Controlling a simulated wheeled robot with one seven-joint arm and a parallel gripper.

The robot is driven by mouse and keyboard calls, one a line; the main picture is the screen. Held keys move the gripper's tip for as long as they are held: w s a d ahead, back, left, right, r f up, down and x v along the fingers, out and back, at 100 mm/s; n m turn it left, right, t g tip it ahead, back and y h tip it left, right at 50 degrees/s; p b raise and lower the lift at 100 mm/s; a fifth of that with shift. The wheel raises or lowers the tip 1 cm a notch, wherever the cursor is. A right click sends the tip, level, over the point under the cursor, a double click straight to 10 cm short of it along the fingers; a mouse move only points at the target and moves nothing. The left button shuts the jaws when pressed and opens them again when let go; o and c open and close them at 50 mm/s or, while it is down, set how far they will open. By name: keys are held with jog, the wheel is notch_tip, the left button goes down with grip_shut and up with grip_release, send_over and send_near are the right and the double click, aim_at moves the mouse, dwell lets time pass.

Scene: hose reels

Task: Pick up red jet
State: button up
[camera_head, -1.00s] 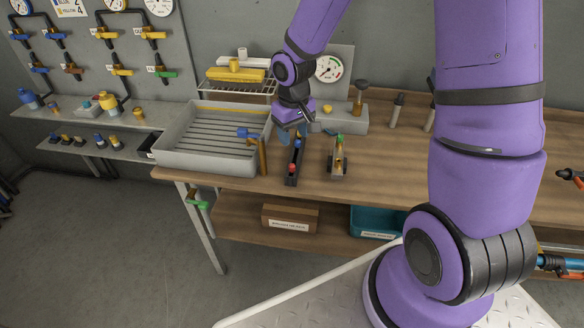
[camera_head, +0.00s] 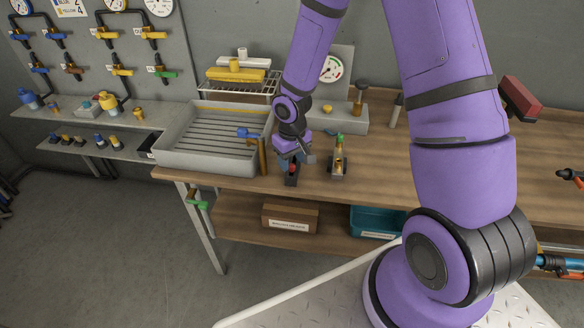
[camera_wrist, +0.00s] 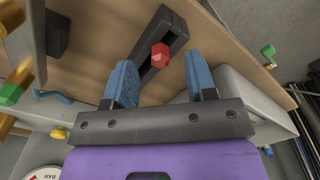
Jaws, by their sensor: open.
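The red jet (camera_wrist: 160,55) shows as a small red faceted piece in a dark narrow holder (camera_wrist: 172,30) on the wooden bench. In the head view the red jet (camera_head: 293,168) is partly hidden under my wrist, at the near part of the holder (camera_head: 292,181). My gripper (camera_wrist: 160,64) is open, with its two blue fingers apart. In the wrist view the red jet lies in the gap between the fingertips, and neither finger visibly touches it. In the head view my gripper (camera_head: 290,161) is low over the holder.
Right of the holder stands a dark stand with a green-topped brass piece (camera_head: 339,145). Left are an upright brass post with a blue handle (camera_head: 262,155) and a grey ribbed tray (camera_head: 180,163). A pressure gauge (camera_head: 331,68) stands behind.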

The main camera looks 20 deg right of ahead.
jog(key=shift+f, duration=0.9)
grip_shut()
jog(key=shift+r, duration=0.1)
